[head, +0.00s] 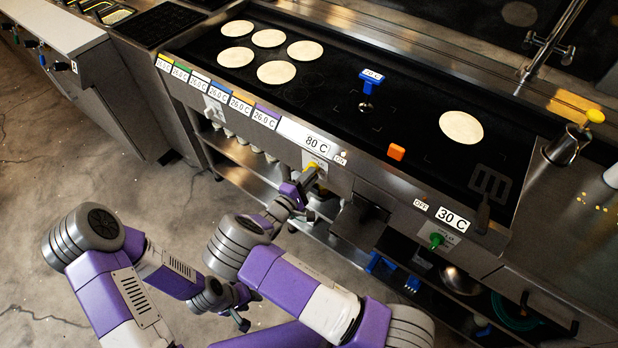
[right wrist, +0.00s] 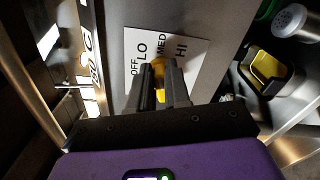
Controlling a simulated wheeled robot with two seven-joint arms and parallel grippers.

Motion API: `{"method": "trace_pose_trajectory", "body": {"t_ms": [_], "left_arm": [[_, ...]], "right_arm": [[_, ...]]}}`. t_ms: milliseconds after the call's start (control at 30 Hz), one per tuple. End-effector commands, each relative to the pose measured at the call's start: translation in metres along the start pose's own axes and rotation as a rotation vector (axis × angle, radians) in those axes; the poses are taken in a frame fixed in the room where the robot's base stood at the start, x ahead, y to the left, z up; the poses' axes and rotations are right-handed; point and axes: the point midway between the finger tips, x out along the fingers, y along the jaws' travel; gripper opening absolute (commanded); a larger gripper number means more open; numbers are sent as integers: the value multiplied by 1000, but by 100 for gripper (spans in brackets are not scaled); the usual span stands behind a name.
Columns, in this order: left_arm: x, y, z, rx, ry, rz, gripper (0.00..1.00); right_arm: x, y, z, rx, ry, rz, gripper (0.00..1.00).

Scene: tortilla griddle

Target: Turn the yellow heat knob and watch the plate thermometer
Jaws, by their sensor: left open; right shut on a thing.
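The yellow heat knob (head: 313,166) is on the griddle's front panel; it also shows in the right wrist view (right wrist: 158,66), in front of a plate marked OFF, LO, MED and HI. My right gripper (head: 309,176) is shut on it, and the fingers hide most of the knob. The panel display (head: 316,142) above it reads 80 C. The blue plate thermometer (head: 371,76) stands upright on the black griddle plate (head: 330,105); its small reading looks like 20-something C. My left gripper (head: 243,322) is open and empty, low over the floor, away from the griddle.
Several tortillas (head: 277,72) lie at the plate's left, and one (head: 461,127) at its right. An orange block (head: 396,152) sits near the front edge. A green knob (head: 437,239) is below a 30 C display (head: 452,218). A spatula (head: 488,190) lies at right.

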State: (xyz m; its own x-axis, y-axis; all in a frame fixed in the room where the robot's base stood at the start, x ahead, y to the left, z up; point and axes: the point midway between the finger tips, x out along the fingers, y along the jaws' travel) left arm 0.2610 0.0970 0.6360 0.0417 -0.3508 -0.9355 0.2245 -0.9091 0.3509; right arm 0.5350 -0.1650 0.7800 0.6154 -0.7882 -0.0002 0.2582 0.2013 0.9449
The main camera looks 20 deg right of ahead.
Motion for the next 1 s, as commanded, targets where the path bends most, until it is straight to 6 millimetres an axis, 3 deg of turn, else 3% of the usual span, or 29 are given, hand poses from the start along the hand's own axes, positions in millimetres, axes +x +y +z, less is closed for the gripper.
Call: {"method": "trace_pose_trajectory", "body": {"t_ms": [300, 867, 900, 1000], "left_arm": [[6, -2, 0, 0, 0, 0, 43], [6, -2, 0, 0, 0, 0, 43], [6, -2, 0, 0, 0, 0, 43], [6, -2, 0, 0, 0, 0, 43]], "right_arm": [[2, 0, 1, 133, -4, 6, 0], [2, 0, 1, 162, -5, 6, 0], [2, 0, 1, 162, -5, 6, 20], [2, 0, 1, 161, -5, 5, 35]]}}
